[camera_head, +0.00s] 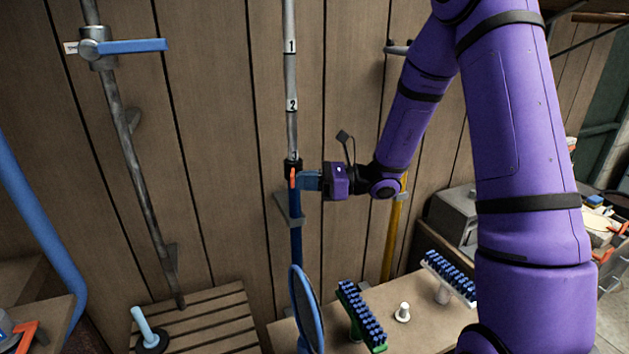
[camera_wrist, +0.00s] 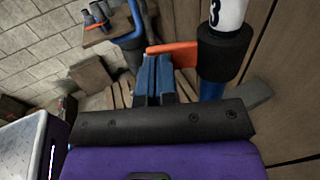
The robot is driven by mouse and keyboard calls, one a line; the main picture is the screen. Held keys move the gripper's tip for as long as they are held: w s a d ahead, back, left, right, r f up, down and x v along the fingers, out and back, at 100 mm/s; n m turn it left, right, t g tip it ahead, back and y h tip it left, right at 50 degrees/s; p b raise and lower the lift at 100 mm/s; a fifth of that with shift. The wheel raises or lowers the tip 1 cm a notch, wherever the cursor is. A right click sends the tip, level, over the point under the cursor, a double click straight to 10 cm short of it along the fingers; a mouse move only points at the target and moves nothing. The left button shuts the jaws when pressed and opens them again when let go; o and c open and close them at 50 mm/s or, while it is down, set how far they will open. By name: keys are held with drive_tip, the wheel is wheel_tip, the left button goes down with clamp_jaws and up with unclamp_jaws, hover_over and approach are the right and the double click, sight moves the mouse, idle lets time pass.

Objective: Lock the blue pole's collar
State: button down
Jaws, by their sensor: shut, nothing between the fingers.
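The blue pole (camera_head: 295,238) stands upright, with a grey numbered tube (camera_head: 290,75) rising from its top. Its black collar (camera_head: 292,164) sits where the two meet; the collar also shows in the wrist view (camera_wrist: 223,55), just below the number 3. An orange lever (camera_wrist: 172,47) sticks out sideways from the collar, and it shows in the head view (camera_head: 292,179) too. My gripper (camera_head: 304,181) is shut and empty, its blue fingers (camera_wrist: 157,62) right beside the lever. I cannot tell whether they touch it.
A grey bracket (camera_head: 290,210) holds the pole near the plank wall. A yellow pole (camera_head: 392,240) stands behind my wrist. Brush heads (camera_head: 361,316) and a round blue-rimmed net or mirror (camera_head: 305,308) are below. A blue-handled valve (camera_head: 132,46) is at upper left.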

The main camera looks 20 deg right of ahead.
drive_tip(key=shift+w+a, duration=0.1)
drive_tip(key=shift+a, duration=0.8)
drive_tip(key=shift+d, duration=0.1)
